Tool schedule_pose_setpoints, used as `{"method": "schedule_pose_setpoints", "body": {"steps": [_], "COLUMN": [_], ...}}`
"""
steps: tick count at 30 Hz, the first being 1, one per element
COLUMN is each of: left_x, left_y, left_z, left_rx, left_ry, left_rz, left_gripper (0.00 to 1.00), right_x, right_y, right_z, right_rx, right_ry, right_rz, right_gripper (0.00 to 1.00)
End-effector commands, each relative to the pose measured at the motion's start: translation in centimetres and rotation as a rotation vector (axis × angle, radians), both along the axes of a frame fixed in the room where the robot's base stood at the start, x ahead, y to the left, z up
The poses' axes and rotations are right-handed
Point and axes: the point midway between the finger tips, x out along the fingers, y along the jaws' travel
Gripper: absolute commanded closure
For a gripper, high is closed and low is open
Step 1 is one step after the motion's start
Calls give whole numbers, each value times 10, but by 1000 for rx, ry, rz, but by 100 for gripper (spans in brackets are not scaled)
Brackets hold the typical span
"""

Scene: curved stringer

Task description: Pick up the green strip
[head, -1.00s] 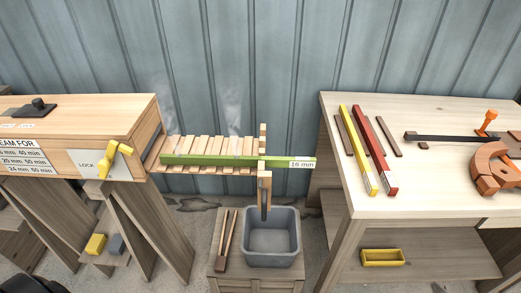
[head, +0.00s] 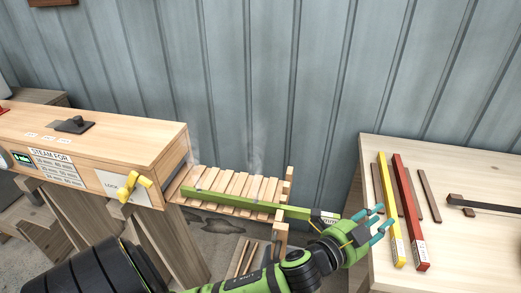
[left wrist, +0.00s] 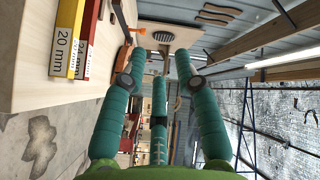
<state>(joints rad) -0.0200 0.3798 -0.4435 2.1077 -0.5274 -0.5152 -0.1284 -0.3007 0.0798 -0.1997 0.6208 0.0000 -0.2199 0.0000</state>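The green strip (head: 235,203) lies along the slatted wooden rack (head: 221,184) beside the steam box, and its right end sticks out past the rack. Its pale label end is partly covered by my left gripper's wrist. My left gripper (head: 381,223) is just right of that end, in front of it, with its teal fingers pointing right, away from the strip. In the left wrist view the fingers (left wrist: 158,62) are spread with nothing between them. The strip does not show there. I cannot tell whether the wrist touches the strip. My right gripper is not in view.
The wooden steam box (head: 95,140) with a yellow lock handle (head: 133,186) stands left. The right workbench (head: 450,165) holds a yellow strip (head: 390,205), a red strip (head: 409,205) and dark wooden pieces. My left fingers are close to the bench's left edge.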

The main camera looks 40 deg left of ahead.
Motion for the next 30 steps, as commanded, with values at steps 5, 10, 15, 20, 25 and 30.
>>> {"method": "schedule_pose_setpoints", "body": {"steps": [5,10,15,20,25,30], "left_x": [3,-32,-50,-38,-28,-33], "left_y": [-72,-129,-109,-6,121,187], "left_z": [85,89,28,-26,-29,-16], "left_rx": [358,819,1329,1780,2050,2115], "left_ry": [-471,-859,-1037,-920,-576,-335], "left_rz": [-331,-734,-1180,-1624,-1984,-2147], "left_gripper": [69,69,69,69,69,69], "right_x": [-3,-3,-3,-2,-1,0], "right_y": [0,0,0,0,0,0], "right_z": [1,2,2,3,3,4], "right_rx": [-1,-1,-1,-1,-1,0], "right_ry": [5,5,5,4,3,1], "right_rz": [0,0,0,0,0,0], "right_gripper": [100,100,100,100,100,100]}}
